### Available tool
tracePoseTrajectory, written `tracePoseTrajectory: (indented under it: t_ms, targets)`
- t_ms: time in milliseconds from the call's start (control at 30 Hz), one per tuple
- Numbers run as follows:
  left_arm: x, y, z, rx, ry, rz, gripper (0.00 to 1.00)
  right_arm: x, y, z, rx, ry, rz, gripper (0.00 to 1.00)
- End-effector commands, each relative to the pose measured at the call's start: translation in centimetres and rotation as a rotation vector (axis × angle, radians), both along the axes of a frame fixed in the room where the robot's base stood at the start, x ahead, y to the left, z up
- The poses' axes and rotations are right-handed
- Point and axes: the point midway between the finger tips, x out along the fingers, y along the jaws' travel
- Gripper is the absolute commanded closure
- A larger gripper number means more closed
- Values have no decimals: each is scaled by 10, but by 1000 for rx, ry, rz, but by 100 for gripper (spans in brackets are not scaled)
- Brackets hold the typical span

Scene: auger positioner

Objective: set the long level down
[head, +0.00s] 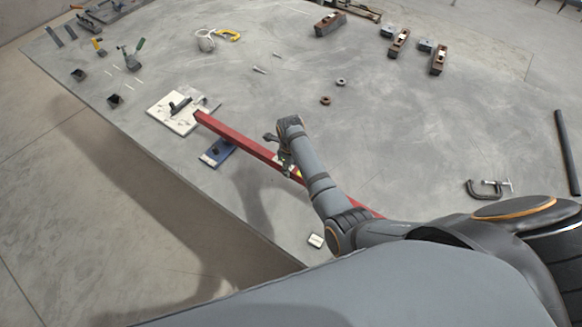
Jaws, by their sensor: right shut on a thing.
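The long level is a red bar (236,138) that runs diagonally from the upper left toward the lower right in the head view. My right gripper (286,165) is shut on the long level near its middle, and my forearm hides part of the bar. The far left end of the level shows beside a white board and over a blue-based tool. A shadow lies on the grey table (400,120) below; how high the bar is above the table is hard to tell. My left gripper is not in view.
A white board with a trowel-like tool (172,118) and a blue float (216,153) lie near the left edge. A clamp (488,188) and dark bar (567,152) lie at right. Wooden planes (399,43) stand at the back. The table's middle is mostly clear.

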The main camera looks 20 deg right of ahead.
Motion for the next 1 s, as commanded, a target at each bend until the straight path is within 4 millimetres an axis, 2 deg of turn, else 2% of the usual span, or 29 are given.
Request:
tracePoseTrajectory:
  t_ms: [67,100,267,600,633,767,933,1000]
  targets:
    - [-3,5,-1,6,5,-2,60,1,-1,-2,0,-3,-1,100]
    - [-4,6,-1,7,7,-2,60,0,-1,-3,-1,0,0,66]
    - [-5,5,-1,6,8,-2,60,0,-1,-2,-1,0,0,46]
    - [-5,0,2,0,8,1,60,1,-1,4,-1,-2,-1,46]
    - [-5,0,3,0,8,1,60,1,-1,8,-1,-2,-1,46]
    - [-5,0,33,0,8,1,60,1,-1,35,-2,-1,0,46]
    - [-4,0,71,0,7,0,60,0,0,79,-1,-1,0,46]
    - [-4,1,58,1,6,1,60,1,0,83,0,-5,-1,46]
